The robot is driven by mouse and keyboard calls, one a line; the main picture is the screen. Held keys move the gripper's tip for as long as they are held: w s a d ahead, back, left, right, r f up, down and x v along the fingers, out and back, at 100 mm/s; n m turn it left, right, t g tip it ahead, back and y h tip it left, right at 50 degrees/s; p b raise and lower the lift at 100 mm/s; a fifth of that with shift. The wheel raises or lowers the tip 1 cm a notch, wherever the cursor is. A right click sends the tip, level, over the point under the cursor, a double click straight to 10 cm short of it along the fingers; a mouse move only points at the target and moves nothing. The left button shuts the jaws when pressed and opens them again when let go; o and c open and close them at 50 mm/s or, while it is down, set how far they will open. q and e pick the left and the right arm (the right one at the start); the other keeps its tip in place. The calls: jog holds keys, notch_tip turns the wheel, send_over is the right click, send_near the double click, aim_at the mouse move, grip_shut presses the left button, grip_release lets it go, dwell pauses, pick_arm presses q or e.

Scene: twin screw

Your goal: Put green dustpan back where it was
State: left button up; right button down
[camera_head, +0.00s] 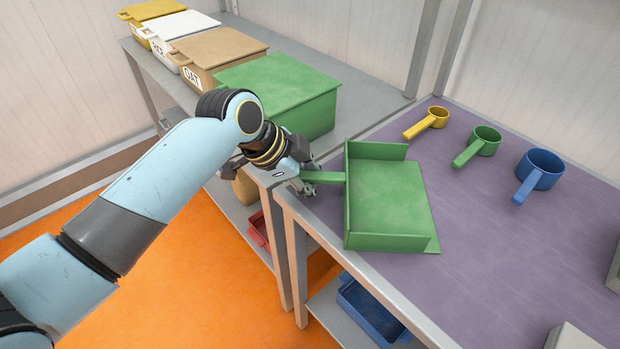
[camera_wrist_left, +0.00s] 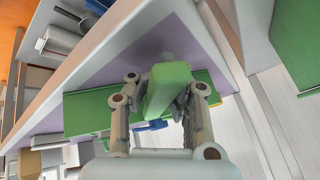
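The green dustpan (camera_head: 390,205) is at the left edge of the purple-topped table, its handle pointing left. I cannot tell whether it rests flat or is slightly raised. My left gripper (camera_head: 308,178) reaches in from the left and is at the handle. In the left wrist view, the gripper (camera_wrist_left: 165,95) has its fingers on both sides of the green handle (camera_wrist_left: 168,85) and looks closed on it. The dustpan's body (camera_wrist_left: 90,112) shows beyond the fingers. My right gripper is in neither view.
Yellow (camera_head: 428,122), green (camera_head: 478,146) and blue (camera_head: 539,170) scoops lie on the purple tabletop (camera_head: 500,260). A green-lidded bin (camera_head: 285,90) stands close behind my left gripper, beside a brown bin (camera_head: 215,55). The tabletop right of the dustpan is largely clear.

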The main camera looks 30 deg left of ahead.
pick_arm(q)
jog(key=o, duration=0.6)
jog(key=shift+r, duration=0.1)
jog(key=p+v, duration=0.1)
jog(key=v, duration=1.1)
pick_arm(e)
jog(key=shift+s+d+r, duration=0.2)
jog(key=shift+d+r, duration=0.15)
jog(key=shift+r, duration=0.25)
pick_arm(q)
jog(key=shift+w, duration=0.1)
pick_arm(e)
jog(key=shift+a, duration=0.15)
